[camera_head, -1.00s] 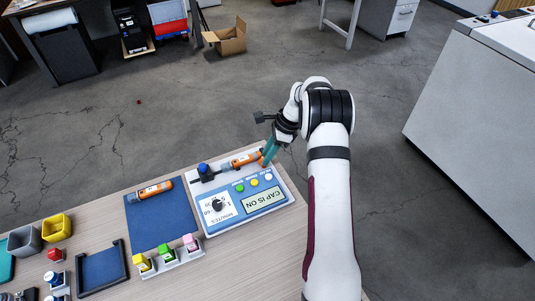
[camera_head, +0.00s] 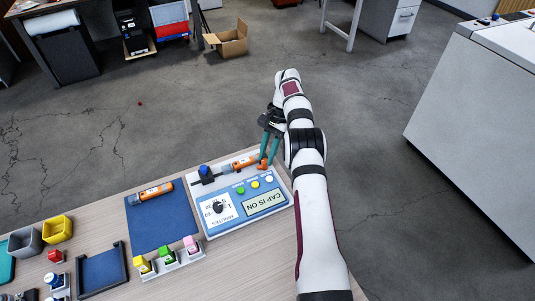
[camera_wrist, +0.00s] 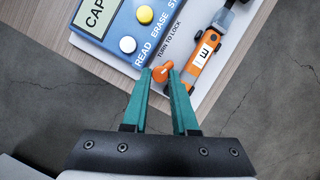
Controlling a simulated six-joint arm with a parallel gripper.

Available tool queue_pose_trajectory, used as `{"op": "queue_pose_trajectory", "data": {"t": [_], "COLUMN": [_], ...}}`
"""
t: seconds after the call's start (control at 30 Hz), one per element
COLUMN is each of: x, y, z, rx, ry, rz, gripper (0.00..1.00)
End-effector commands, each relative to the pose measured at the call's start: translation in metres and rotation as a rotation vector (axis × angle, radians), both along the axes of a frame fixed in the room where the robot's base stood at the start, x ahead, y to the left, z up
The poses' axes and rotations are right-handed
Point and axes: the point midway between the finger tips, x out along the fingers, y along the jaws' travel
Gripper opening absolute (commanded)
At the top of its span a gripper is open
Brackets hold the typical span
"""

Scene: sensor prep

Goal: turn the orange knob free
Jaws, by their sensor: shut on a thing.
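The orange knob (camera_wrist: 162,72) sits at the corner of the blue and white reader, beside the words TURN TO LOCK. My gripper (camera_wrist: 162,76) has its green fingers on either side of the knob and is shut on it. In the head view, my gripper (camera_head: 268,158) reaches down to the reader's far right corner, and the knob (camera_head: 262,166) shows at the fingertips. An orange sensor (camera_head: 245,162) lies in the reader beside the knob; it also shows in the wrist view (camera_wrist: 204,50). The reader's display (camera_head: 264,203) reads CAP IS ON.
Another orange sensor (camera_head: 152,192) lies on a blue mat (camera_head: 160,226) to the left. A rack of yellow, green and pink blocks (camera_head: 168,262) stands in front. Yellow and grey bins (camera_head: 57,228) stand at far left. The table edge is close beyond the reader.

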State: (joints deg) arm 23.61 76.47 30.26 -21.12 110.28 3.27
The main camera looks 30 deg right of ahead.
Motion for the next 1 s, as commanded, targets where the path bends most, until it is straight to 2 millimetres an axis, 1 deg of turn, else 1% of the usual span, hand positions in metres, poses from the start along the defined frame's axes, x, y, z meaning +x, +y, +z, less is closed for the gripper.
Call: {"op": "queue_pose_trajectory", "data": {"t": [0.3, 0.77, 0.8, 0.93, 0.97, 1.0], "x": [0.0006, 0.0003, 0.0003, 0.0004, 0.0005, 0.0005], "y": [0.0010, 0.0013, 0.0013, 0.0011, 0.0011, 0.0010], "z": [0.0000, -0.0002, -0.0002, -0.0002, -0.0002, -0.0001], "rx": [0.001, 0.002, 0.002, 0.001, 0.001, 0.002], "ry": [0.001, 0.003, 0.003, 0.002, 0.002, 0.001], "rz": [0.082, 0.093, 0.093, 0.093, 0.094, 0.093], "gripper": [0.00, 0.00, 0.30, 0.54, 0.57, 0.57]}}
